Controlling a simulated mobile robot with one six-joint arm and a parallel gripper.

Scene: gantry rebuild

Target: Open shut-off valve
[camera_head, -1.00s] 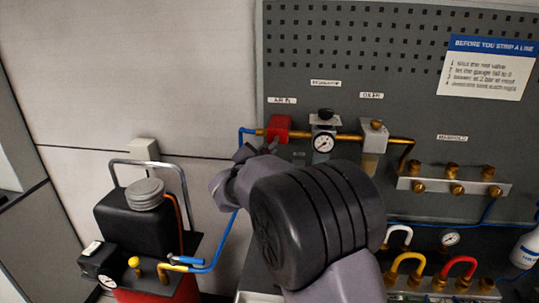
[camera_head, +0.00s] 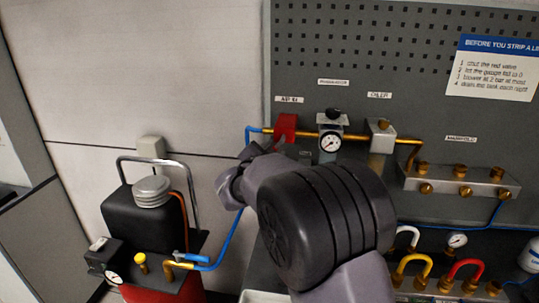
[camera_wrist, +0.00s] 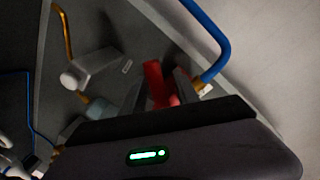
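The red shut-off valve (camera_head: 285,127) sits on the brass pipe at the left of the grey panel, under the "AIR IN" label. A blue hose joins the pipe on its left. My gripper (camera_head: 264,149) is just below and left of the valve in the head view, its fingers spread apart. In the wrist view the red valve handle (camera_wrist: 153,78) shows between the dark fingers of my gripper (camera_wrist: 161,88), with the blue hose (camera_wrist: 214,45) close by. Whether a finger touches the handle cannot be told. My wrist hides part of the panel below.
The regulator with its gauge (camera_head: 331,141) and the oiler (camera_head: 381,132) stand right of the valve. A brass-fitted manifold (camera_head: 462,181) is farther right. A black compressor (camera_head: 145,222) with a chrome handle stands at the lower left.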

